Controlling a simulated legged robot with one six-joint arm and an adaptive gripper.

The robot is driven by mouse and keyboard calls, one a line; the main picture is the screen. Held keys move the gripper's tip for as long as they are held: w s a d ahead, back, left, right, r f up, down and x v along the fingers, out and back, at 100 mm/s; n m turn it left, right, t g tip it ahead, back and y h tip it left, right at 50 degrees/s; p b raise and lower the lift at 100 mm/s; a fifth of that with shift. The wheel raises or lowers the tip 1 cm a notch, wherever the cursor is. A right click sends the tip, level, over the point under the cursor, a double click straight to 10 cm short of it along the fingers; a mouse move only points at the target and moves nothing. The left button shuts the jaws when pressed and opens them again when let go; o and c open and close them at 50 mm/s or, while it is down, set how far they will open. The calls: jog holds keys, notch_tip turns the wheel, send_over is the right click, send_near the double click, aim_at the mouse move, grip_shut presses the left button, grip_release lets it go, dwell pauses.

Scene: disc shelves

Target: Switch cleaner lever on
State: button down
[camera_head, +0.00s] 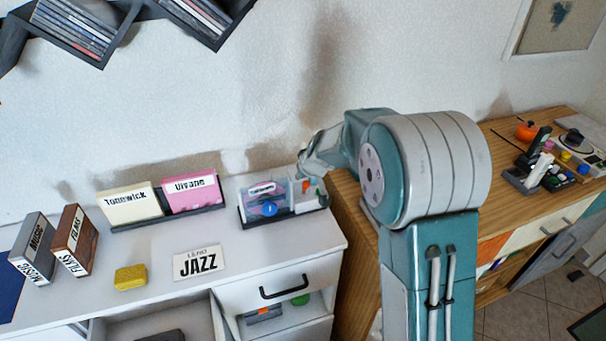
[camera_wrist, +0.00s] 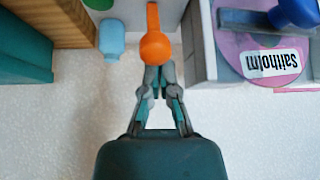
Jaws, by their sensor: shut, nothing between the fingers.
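The cleaner (camera_head: 285,208) is a small machine on the right end of the white cabinet, with a disc and a blue round knob on it. Its lever (camera_wrist: 155,48) has an orange stem and ball end; in the head view it is a small orange spot (camera_head: 306,187). My gripper (camera_wrist: 158,72) is shut and empty, its fingertips right at the orange ball. Whether they touch it I cannot tell. In the head view my gripper (camera_head: 310,168) is at the back of the cleaner, partly hidden. The pink disc (camera_wrist: 250,50) in the cleaner is labelled "Saitholm".
A light-blue bottle-shaped part (camera_wrist: 112,38) stands left of the lever in the wrist view. Cream (camera_head: 130,203) and pink (camera_head: 192,194) labelled boxes stand left of the cleaner. A yellow sponge (camera_head: 130,277) and a JAZZ card (camera_head: 199,262) lie in front. The wall is close behind.

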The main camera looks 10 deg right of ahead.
jog(key=shift+r, duration=0.1)
jog(key=shift+d+r, duration=0.1)
jog(key=shift+r, duration=0.65)
